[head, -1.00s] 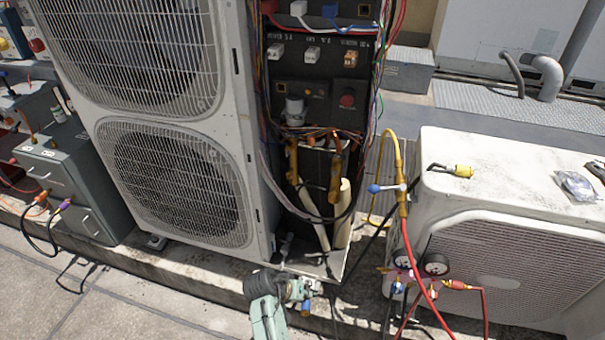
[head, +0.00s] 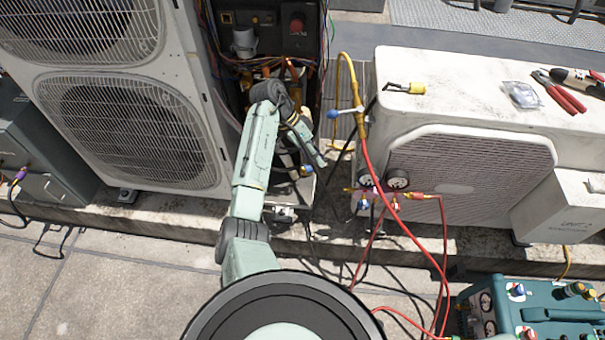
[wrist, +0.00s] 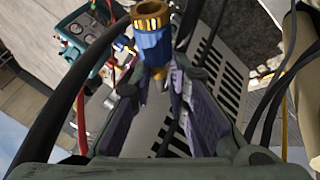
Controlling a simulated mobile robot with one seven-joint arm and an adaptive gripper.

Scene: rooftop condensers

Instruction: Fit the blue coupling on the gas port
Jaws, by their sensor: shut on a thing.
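The blue coupling (wrist: 152,44), with a brass ring at its end, stands between the finger pads of my gripper (wrist: 158,75) in the wrist view. My gripper is shut on it. In the head view my arm reaches to the open service bay (head: 318,45) of the tall condenser, and my gripper (head: 304,168) is low at its front, partly hidden by my arm. Copper pipes (head: 291,70) show inside the bay. I cannot make out the gas port in either view, nor any contact between it and the coupling.
A yellow hose (head: 340,75) with a blue-handled valve hangs right of the bay. Gauges (head: 397,178) and red hoses (head: 441,245) stand before the low condenser (head: 455,90). Dark cables (wrist: 70,90) pass close by my gripper. Open paving (head: 120,270) lies front left.

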